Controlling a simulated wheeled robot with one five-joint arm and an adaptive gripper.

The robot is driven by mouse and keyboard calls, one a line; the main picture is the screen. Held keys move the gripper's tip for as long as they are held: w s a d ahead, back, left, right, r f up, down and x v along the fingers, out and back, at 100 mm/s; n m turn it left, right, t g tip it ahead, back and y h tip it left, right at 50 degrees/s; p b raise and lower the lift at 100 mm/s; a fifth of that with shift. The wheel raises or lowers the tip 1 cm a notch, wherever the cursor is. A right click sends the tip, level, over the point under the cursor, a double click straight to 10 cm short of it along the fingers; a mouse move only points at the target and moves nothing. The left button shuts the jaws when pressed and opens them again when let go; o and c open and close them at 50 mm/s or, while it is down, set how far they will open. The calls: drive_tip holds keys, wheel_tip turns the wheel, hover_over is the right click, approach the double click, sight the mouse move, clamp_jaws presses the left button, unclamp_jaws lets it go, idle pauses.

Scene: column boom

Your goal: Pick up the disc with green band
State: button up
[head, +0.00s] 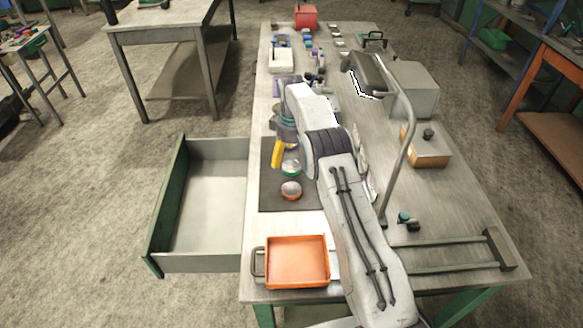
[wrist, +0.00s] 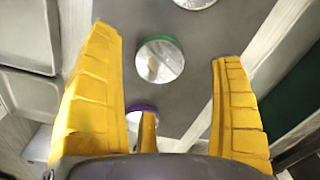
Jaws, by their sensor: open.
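In the wrist view the green-banded disc (wrist: 160,62) lies between my open yellow fingers, with clear space on both sides. My gripper (head: 278,153) points down above the mat, just beyond and left of this disc in the head view. It is open and empty, and its fingers (wrist: 164,47) do not appear to touch the disc.
A disc with an orange-red band (head: 291,190) lies nearer on the mat. A purple-banded disc (wrist: 140,114) is partly behind a finger. An orange tray (head: 297,262) sits at the bench's near end. An open drawer (head: 205,210) juts out left. A lamp arm (head: 400,160) stands right.

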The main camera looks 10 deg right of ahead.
sight(292, 167)
drive_tip(key=shift+w+d+f+p, duration=0.1)
drive_tip(key=shift+f+p, duration=0.45)
drive_tip(key=shift+f, duration=1.7)
drive_tip(key=shift+c, duration=0.2)
drive_tip(key=c, duration=1.2)
drive_tip(key=shift+c, duration=0.5)
drive_tip(key=shift+r, duration=0.15)
